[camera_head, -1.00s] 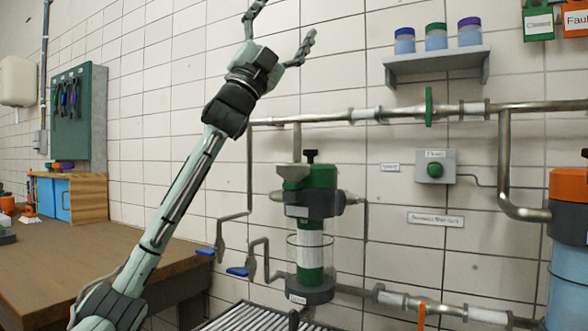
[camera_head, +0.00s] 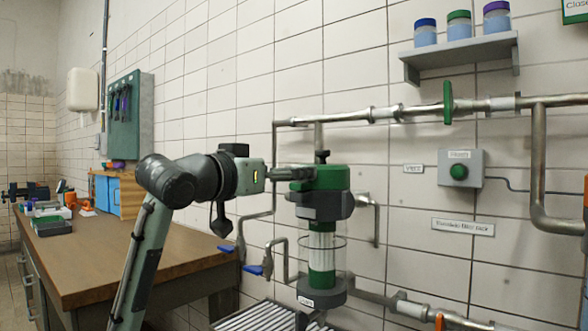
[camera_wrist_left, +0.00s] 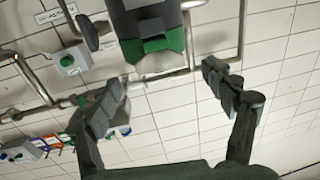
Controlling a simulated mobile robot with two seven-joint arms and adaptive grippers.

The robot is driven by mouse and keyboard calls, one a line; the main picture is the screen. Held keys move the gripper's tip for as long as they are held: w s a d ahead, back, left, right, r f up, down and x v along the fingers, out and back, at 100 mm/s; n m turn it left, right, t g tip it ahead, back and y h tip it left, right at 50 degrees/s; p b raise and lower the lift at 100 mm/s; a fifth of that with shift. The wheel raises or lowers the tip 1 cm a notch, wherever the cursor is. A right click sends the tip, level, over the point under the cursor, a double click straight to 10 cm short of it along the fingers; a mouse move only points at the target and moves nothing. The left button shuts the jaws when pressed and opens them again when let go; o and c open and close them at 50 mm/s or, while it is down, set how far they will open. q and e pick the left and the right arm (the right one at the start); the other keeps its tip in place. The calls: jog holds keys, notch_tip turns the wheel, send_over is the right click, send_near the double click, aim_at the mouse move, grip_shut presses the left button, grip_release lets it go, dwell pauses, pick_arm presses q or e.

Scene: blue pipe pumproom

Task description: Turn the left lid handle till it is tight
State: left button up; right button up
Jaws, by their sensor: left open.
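The filter housing has a green lid (camera_head: 330,177) with a small black knob (camera_head: 322,156) on top and a dark collar below. My left gripper (camera_head: 298,173) reaches in from the left, level with the lid, and its fingers overlap the lid's left side in the head view. The left lid handle cannot be told apart there, behind or beside the fingers. In the left wrist view the gripper (camera_wrist_left: 164,76) is open and empty, fingers wide apart. The green lid part (camera_wrist_left: 165,43) shows beyond the fingertips, apparently apart from them. My right gripper is not in view.
A clear filter bowl (camera_head: 321,255) hangs under the lid. Pipes (camera_head: 385,114) run above, and blue-handled valves (camera_head: 254,269) sit below left. A wooden workbench (camera_head: 150,255) stands at left. A grey box with a green button (camera_head: 460,170) is on the wall at right.

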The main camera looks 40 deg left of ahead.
pick_arm(q)
jog(key=w, duration=0.3)
jog(key=shift+w, duration=0.3)
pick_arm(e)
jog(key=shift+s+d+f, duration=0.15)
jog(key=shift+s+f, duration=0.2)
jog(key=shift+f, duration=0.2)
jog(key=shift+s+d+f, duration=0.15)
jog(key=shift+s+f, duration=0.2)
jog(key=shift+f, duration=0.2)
pick_arm(q)
jog(key=c, duration=1.2)
jog(key=shift+o, duration=0.2)
jog(key=shift+a+m+h, duration=0.25)
jog(key=shift+m+h, duration=0.55)
jog(key=shift+h, duration=0.5)
jog(key=o, duration=1.2)
jog(key=shift+c, duration=0.2)
